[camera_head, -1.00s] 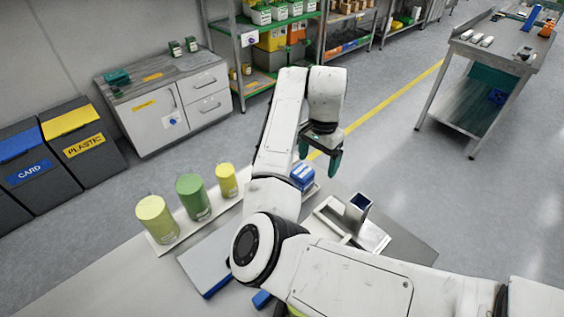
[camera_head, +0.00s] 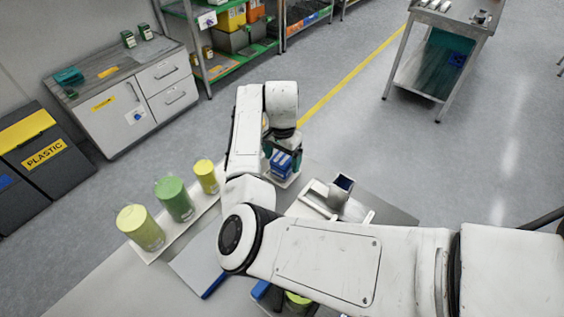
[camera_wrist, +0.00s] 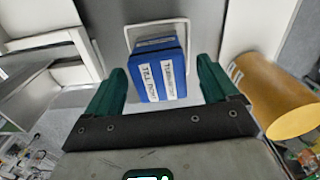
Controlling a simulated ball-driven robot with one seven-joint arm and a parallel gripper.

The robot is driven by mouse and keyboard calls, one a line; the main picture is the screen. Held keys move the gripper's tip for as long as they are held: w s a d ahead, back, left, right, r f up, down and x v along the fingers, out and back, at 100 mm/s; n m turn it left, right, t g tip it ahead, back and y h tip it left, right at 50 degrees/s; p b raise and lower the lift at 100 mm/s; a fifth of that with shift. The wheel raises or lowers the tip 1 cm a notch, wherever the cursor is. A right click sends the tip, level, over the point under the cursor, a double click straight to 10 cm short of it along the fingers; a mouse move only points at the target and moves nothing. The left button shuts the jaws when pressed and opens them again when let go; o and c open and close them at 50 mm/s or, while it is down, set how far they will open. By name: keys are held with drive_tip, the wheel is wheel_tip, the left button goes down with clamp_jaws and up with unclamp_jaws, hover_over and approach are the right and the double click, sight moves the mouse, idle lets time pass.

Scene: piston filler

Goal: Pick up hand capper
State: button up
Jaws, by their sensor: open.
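A blue block with white labels (camera_head: 281,163) stands on a small pale tray on the bench. It also shows in the wrist view (camera_wrist: 158,66), between the fingers in the picture. Its label text is upside down there and I cannot read it as hand capper, so I cannot tell whether it is that. My gripper (camera_wrist: 160,72) has teal fingers and is open, one finger to each side of the block. In the head view my gripper (camera_head: 283,152) is at the block, partly hidden by my wrist. I cannot tell whether the fingers touch it.
Green and yellow canisters (camera_head: 173,199) stand on a pale strip to the left. A metal fixture (camera_head: 320,198) with an upright, blue-topped part (camera_head: 341,188) is to the right. A yellow cylinder (camera_wrist: 272,97) is close to the right finger. My arm hides part of the bench.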

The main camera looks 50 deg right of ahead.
drive_tip(key=shift+f, duration=1.2)
drive_tip(key=shift+c, duration=0.5)
drive_tip(key=c, duration=1.2)
